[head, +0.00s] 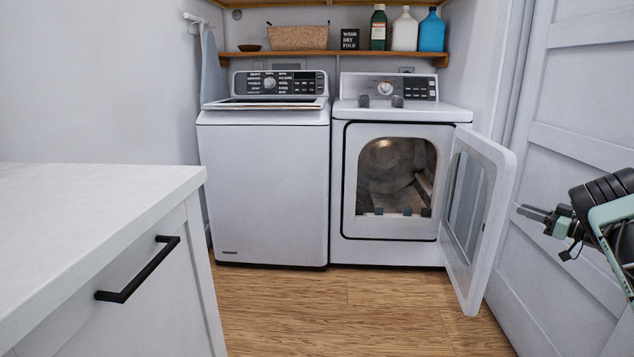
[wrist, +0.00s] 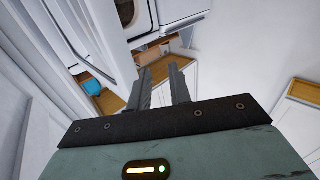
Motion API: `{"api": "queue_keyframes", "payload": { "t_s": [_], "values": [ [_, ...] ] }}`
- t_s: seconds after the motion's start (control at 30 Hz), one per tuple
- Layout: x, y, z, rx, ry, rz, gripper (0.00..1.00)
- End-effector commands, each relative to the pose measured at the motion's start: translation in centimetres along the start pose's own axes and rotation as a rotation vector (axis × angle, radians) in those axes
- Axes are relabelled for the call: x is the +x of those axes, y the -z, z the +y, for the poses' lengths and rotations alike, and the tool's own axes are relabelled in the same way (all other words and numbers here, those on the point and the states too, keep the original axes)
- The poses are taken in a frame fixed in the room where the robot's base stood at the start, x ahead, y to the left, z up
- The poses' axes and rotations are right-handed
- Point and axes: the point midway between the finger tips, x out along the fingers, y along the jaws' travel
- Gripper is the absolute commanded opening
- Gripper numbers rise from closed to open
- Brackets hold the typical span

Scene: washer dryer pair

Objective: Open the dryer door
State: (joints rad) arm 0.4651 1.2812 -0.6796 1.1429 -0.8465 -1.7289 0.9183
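The white dryer (head: 390,254) stands on the right of the pair in the head view. Its door (head: 506,178) is swung wide open to the right, with the glass pane facing the opening. The drum opening (head: 392,176) is uncovered and the drum interior shows. My gripper (head: 527,211) is at the right edge of the head view, just right of the open door's outer edge, its fingers pointing left. In the wrist view, the two fingers (wrist: 159,74) are apart with nothing between them. I cannot tell whether a fingertip touches the door.
A white washer (head: 263,190) stands left of the dryer. A white counter (head: 90,200) with a black handle fills the left foreground. A panelled white door (head: 580,100) closes in the right side. Wooden floor (head: 340,315) is clear between. A shelf (head: 330,54) holds a basket and bottles.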

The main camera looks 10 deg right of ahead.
Motion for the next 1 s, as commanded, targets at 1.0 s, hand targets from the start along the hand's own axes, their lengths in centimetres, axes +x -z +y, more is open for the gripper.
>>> {"api": "queue_keyframes", "payload": {
  "t_s": [1.0],
  "values": [
    [0.7,5.3,-24.9,0.34,-0.73,-0.779,0.2]
  ]
}}
